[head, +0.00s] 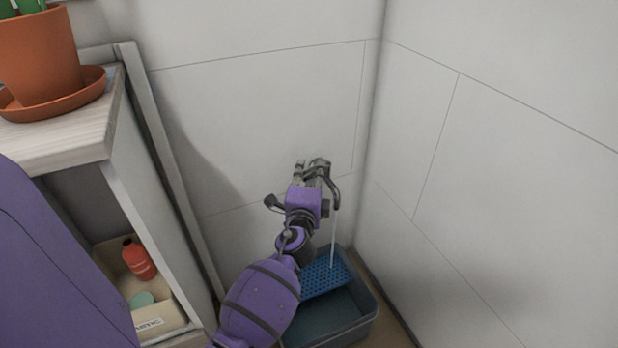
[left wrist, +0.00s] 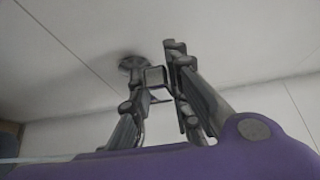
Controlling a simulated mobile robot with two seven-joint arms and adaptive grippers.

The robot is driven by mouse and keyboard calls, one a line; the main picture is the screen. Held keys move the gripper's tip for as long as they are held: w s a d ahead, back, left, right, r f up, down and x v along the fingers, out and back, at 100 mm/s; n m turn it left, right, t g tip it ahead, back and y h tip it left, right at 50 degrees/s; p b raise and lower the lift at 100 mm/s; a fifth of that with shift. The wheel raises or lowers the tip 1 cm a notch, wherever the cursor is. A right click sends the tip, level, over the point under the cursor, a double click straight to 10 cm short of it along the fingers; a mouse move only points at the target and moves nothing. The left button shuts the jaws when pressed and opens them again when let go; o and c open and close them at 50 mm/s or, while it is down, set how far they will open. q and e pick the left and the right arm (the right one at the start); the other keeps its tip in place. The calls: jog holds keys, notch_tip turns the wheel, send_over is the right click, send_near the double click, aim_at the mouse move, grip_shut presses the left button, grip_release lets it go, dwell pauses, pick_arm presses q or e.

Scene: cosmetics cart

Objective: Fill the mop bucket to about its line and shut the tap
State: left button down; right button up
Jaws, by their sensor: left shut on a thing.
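The mop bucket (head: 368,312) is a blue-grey rectangular tub with a blue perforated wringer plate (head: 325,277) at its back. It stands on the floor in the corner. A dark metal tap (head: 334,192) is on the wall above it. A thin water stream (head: 333,238) falls from the spout towards the perforated plate. My left gripper (head: 312,174) is at the tap, shut on part of it, probably the handle. The left wrist view shows the fingers (left wrist: 158,85) around a small squarish metal part (left wrist: 155,76) below a round wall plate (left wrist: 133,62). The water level and fill line cannot be made out.
A shelf unit (head: 150,200) stands at the left, with a potted plant (head: 42,60) on top. Inside is a cream bin (head: 160,320) with a red bottle (head: 138,259). Plain panelled walls close in behind and at right.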

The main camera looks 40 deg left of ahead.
pick_arm(q)
jog(key=n+g+y+b, duration=0.1)
jog(key=b, duration=0.1)
jog(key=d+n+g+y+b, duration=0.1)
jog(key=n+g+y+b, duration=0.1)
jog(key=d+n+g+y+b, duration=0.1)
jog(key=g+y+b, duration=0.1)
jog(key=shift+d+f+n, duration=0.1)
jog(key=shift+d+n, duration=0.05)
jog(key=shift+n, duration=0.25)
pick_arm(e)
jog(key=shift+n, duration=0.4)
jog(key=x, duration=0.5)
jog(key=shift+s+d+f, duration=0.2)
jog(key=shift+s+f, duration=0.05)
jog(key=shift+f, duration=0.1)
jog(key=shift+s, duration=0.3)
